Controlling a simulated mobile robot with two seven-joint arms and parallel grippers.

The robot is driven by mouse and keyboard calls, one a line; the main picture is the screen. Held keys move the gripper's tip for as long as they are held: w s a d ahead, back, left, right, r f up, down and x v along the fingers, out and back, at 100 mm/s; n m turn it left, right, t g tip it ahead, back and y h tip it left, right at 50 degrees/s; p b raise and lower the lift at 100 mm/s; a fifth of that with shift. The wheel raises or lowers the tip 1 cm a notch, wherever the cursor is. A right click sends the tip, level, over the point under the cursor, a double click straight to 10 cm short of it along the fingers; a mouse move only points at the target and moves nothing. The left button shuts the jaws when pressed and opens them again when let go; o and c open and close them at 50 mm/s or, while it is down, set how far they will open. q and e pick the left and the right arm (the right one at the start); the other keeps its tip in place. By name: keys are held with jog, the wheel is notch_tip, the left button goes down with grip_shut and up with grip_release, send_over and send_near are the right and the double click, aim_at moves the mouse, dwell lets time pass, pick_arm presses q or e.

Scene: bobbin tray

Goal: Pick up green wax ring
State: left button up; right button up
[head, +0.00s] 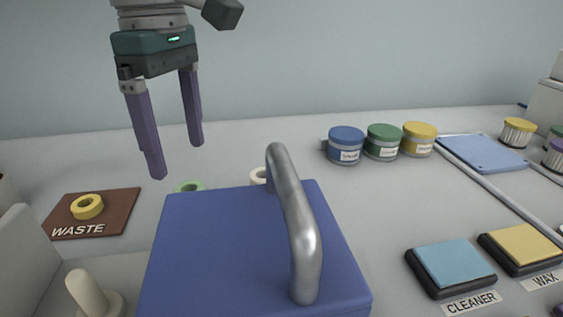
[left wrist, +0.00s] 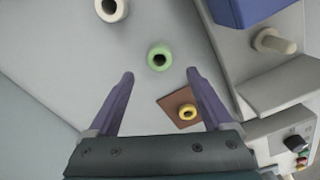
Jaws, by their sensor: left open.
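The green wax ring (left wrist: 158,58) lies on the table in the left wrist view, ahead of the fingertips and between their lines. In the head view only the top edge of the green ring (head: 189,186) shows behind the blue box. My left gripper (head: 177,162) is open and empty, above the table and apart from the ring; its purple fingers also show in the left wrist view (left wrist: 160,75). My right gripper is in neither view.
A blue box (head: 200,245) with a grey handle (head: 300,225) stands in front. A yellow ring (head: 87,206) lies on the brown WASTE mat (head: 120,205). A white ring (head: 258,175) is partly hidden behind the box. A cream peg (head: 88,292) stands at lower left.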

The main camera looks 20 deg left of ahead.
aim_at(189, 188)
pick_arm(q)
jog(key=shift+s+f, duration=0.2)
jog(key=shift+f, duration=0.85)
jog(key=f, duration=0.5)
jog(key=shift+w+d+f, duration=0.1)
jog(key=shift+w+f, duration=0.05)
jog(key=shift+w, duration=0.05)
jog(key=shift+c, duration=0.2)
grip_shut()
